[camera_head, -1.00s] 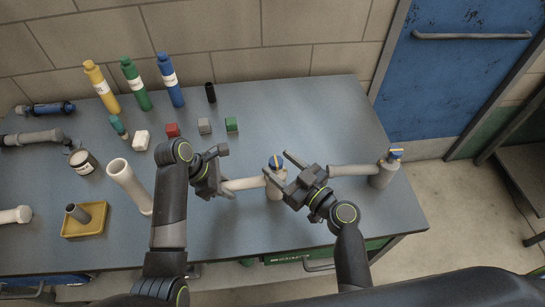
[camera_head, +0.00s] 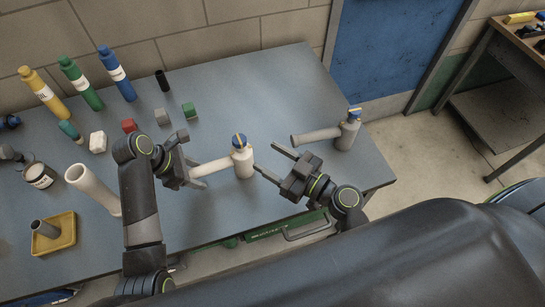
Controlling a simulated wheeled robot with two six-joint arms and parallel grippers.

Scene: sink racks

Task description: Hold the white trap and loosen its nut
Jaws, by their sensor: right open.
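The white trap (camera_head: 243,162) stands upright at mid-table, with a blue nut (camera_head: 239,141) marked by a yellow stripe on top and a pale side pipe (camera_head: 212,163) pointing left. My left gripper (camera_head: 194,171) is at the left end of that pipe, with a finger showing on its near side. The gripper's body hides its grip, so I cannot tell whether the fingers press on the pipe. My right gripper (camera_head: 267,162) is open and empty to the right of the trap, its fingers pointing towards it and apart from it.
A similar greyer trap (camera_head: 347,134) with a blue nut stands at the right edge. A white tube (camera_head: 92,189) and yellow tray (camera_head: 68,232) are at left.

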